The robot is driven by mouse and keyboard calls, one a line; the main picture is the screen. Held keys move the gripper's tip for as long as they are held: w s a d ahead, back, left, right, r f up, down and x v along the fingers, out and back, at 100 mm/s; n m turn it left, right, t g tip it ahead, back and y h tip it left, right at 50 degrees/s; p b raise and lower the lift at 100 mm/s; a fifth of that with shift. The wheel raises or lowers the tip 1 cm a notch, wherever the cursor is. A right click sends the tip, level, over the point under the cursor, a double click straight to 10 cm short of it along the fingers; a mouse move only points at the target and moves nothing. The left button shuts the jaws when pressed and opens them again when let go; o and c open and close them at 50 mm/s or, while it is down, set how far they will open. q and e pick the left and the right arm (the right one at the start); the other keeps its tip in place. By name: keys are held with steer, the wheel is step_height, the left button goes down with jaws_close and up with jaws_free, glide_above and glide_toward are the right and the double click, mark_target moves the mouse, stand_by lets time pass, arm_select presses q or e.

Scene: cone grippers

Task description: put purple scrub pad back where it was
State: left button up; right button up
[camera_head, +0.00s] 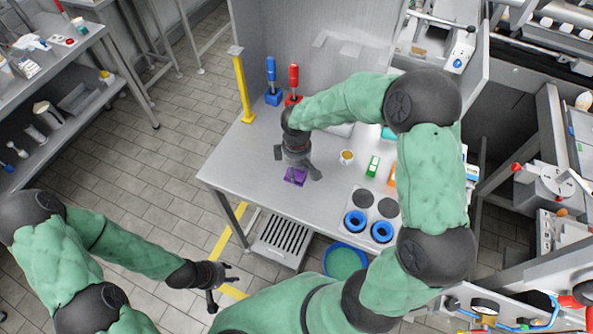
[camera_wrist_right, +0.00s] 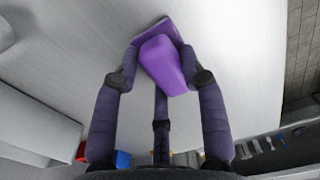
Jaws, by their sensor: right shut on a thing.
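The purple scrub pad (camera_head: 294,176) is at my right gripper (camera_head: 298,165), over the front left part of the grey table (camera_head: 240,165). In the right wrist view the purple scrub pad (camera_wrist_right: 163,62) sits between the fingers of my right gripper (camera_wrist_right: 163,75), which are shut on it. It has a thicker block on a flat, darker purple plate. Whether the pad touches the table is hard to tell. My left gripper (camera_head: 215,284) is away from the table at the lower left, over the floor, with its fingers apart and nothing between them.
Blue (camera_head: 272,82) and red (camera_head: 293,85) handled tools stand in holders at the table's back. A small cup (camera_head: 347,157), a green box (camera_head: 373,166) and blue rings (camera_head: 382,231) lie to the right. The table's left part is clear.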

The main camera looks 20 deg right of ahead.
mark_target(296, 170)
steer(key=shift+f, duration=0.2)
steer(key=o, duration=1)
steer(key=shift+r, duration=0.15)
step_height(296, 170, up, 12)
steer(key=p, duration=0.2)
steer(key=shift+p, duration=0.3)
